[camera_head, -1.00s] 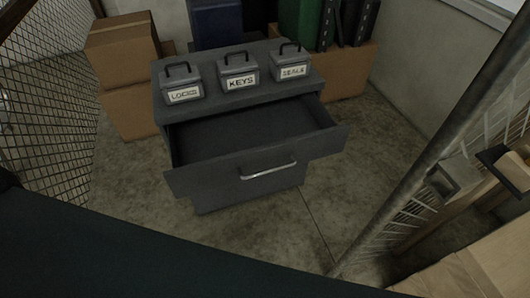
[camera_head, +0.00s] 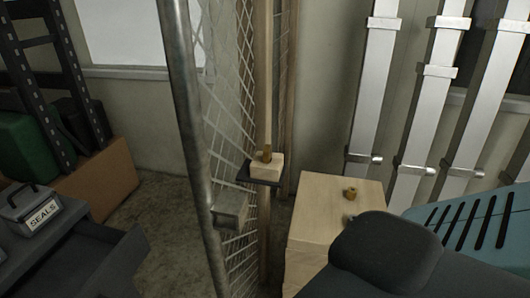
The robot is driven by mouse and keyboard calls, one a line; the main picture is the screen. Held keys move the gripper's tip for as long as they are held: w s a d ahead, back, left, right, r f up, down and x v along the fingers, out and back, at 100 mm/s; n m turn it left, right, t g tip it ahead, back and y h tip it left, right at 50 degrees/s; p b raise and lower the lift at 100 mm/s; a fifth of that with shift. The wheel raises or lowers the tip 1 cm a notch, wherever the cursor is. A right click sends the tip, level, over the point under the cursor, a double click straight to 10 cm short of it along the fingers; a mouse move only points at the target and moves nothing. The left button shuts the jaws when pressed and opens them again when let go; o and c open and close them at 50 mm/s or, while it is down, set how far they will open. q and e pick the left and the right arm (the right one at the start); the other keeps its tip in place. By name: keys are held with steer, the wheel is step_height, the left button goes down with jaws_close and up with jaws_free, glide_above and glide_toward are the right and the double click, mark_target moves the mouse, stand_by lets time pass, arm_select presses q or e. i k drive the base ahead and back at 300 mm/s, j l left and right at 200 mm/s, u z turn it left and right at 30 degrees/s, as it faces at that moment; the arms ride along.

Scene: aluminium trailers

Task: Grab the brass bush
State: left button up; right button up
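A small brass-coloured ring-like piece (camera_head: 350,194), which looks like the brass bush, stands on top of a pale wooden box (camera_head: 318,188) right of the mesh gate. Another brass-coloured piece (camera_head: 267,153) stands on a light wooden block (camera_head: 266,168), which rests on a small dark shelf at the gate. Neither of my grippers shows. A dark rounded shape, probably part of my arm, covers the box's lower right.
A metal-framed mesh gate (camera_head: 190,130) stands upright left of the wooden box. A grey cabinet with its drawer out (camera_head: 105,262) and a seals box (camera_head: 42,216) are at lower left. A teal slotted case (camera_head: 480,225) is at right, below silver posts (camera_head: 432,110).

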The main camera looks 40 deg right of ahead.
mark_target(352, 191)
steer(key=z, duration=2.1)
steer(key=u, duration=0.4)
steer(key=i+l+u, duration=0.1)
steer(key=l+u, duration=0.2)
steer(key=l, duration=0.15)
steer(key=i+l+u, duration=0.1)
steer(key=l+u, duration=0.2)
steer(key=l, duration=0.15)
steer(key=l+u, duration=0.25)
steer(key=l, duration=0.7)
steer(key=l+u, duration=0.1)
steer(key=l, duration=1.65)
steer(key=i, duration=0.05)
